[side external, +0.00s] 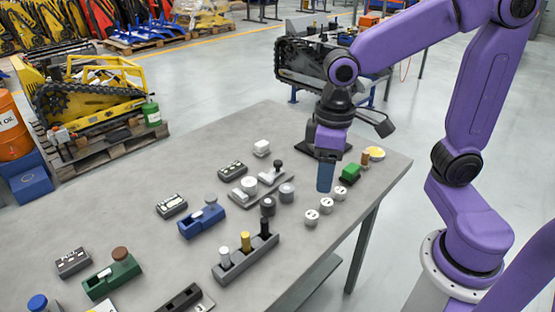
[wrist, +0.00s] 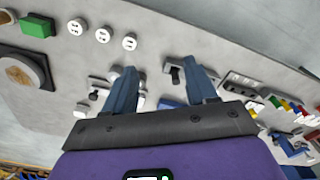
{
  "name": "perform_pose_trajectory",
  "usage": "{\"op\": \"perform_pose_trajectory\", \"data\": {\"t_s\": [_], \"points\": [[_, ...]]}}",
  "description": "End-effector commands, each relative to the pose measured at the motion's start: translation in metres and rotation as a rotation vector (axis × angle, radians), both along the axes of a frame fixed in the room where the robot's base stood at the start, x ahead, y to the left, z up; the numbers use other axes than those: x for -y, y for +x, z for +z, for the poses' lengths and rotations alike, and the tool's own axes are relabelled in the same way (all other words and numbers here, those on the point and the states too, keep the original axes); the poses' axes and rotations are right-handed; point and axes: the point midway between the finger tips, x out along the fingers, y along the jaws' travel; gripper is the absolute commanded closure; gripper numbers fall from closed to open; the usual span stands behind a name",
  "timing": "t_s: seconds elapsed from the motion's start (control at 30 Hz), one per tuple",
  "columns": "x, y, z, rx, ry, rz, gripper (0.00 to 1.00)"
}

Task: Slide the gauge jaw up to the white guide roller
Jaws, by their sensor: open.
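A grey base plate (side external: 236,198) on the table carries a short white roller (side external: 250,181), which I take as the white guide roller. A black-knobbed upright piece (side external: 278,167), perhaps the gauge jaw, stands to its right with a clear gap. In the wrist view a dark lever on a pale plate (wrist: 175,75), perhaps the same piece, shows between my fingers. My gripper (side external: 325,188) is above the table to the right of the plate, apart from it. Its two blue fingers (wrist: 158,66) are spread and empty. Part of the hardware behind the left finger is hidden.
A grey roller (side external: 287,193) and a dark roller (side external: 267,206) stand just in front of the plate. White discs (side external: 326,205) and a green block (side external: 351,171) lie near my gripper. A blue fixture (side external: 201,221) and a grey peg rack (side external: 245,262) are nearer the front.

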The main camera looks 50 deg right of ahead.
Motion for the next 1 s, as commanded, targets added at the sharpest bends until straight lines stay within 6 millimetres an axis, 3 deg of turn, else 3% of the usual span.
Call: {"op": "perform_pose_trajectory", "data": {"t_s": [0.03,0.27,0.47,0.6,0.8,1.0], "points": [[-0.001,0.022,0.002,-0.002,-0.001,-0.088,0.43],[0.015,0.108,0.01,-0.009,-0.003,-0.478,0.43],[0.051,0.179,0.012,-0.015,-0.004,-0.814,0.43],[0.085,0.219,0.01,-0.019,-0.004,-1.035,0.43],[0.123,0.25,0.007,-0.022,-0.005,-1.243,0.43],[0.135,0.258,0.003,-0.023,-0.005,-1.302,0.43]]}}
